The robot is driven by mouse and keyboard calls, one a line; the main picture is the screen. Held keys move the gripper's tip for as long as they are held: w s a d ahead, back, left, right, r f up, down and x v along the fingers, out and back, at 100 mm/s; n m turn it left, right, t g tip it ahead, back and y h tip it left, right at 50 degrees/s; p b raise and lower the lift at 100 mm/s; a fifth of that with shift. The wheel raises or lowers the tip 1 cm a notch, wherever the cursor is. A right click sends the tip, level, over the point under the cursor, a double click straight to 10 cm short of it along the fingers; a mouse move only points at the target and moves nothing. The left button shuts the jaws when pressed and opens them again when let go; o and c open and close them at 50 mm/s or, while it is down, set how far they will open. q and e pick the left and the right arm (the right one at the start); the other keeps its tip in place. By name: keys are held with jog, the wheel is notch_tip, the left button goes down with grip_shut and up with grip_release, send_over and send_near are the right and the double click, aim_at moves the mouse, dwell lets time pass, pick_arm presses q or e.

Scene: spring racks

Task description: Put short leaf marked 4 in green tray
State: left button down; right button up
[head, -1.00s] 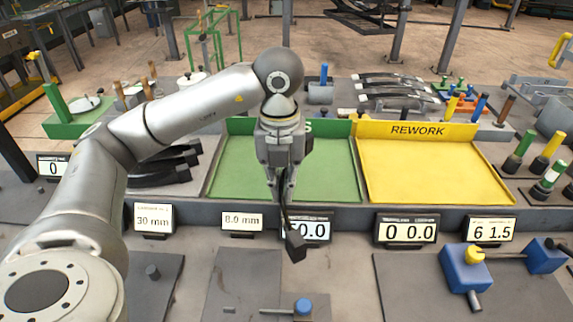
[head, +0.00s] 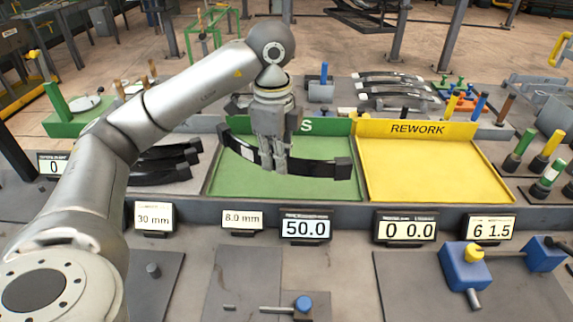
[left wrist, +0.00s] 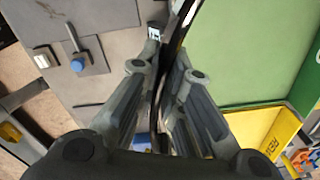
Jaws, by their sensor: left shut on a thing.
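My left gripper (head: 273,160) is shut on a dark, curved leaf (head: 320,168) and holds it above the green tray (head: 225,185). The leaf lies crosswise in the head view, with a block at its right end and a pale label near its left part. I cannot read a number on it. In the left wrist view the leaf (left wrist: 178,28) runs edge-on between the fingers (left wrist: 168,72), with the green tray's floor (left wrist: 245,55) to the right. The tray floor that shows is bare. My right gripper is not in view.
The yellow rework tray (head: 425,180) stands right of the green one and looks empty. Several dark leaves (head: 165,165) lie to the left, and more leaves (head: 395,85) lie at the back. A row of displays (head: 306,227) lines the front edge.

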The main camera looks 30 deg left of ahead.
pick_arm(q)
jog(key=w+a+f, duration=0.3)
jog(key=w+f, duration=0.1)
jog(key=w, duration=0.3)
jog(key=p, duration=0.1)
send_over(287, 176)
jog(key=f, duration=0.3)
jog(key=shift+s+d+f, duration=0.15)
jog(key=shift+s+f, duration=0.2)
jog(key=shift+w+f, duration=0.25)
jog(key=shift+f, duration=0.15)
jog(key=shift+f+p, duration=0.35)
jog(key=shift+w+a+f+p, duration=0.15)
jog(key=shift+f+p, duration=0.35)
jog(key=shift+f, duration=0.75)
jog(key=shift+f, duration=0.15)
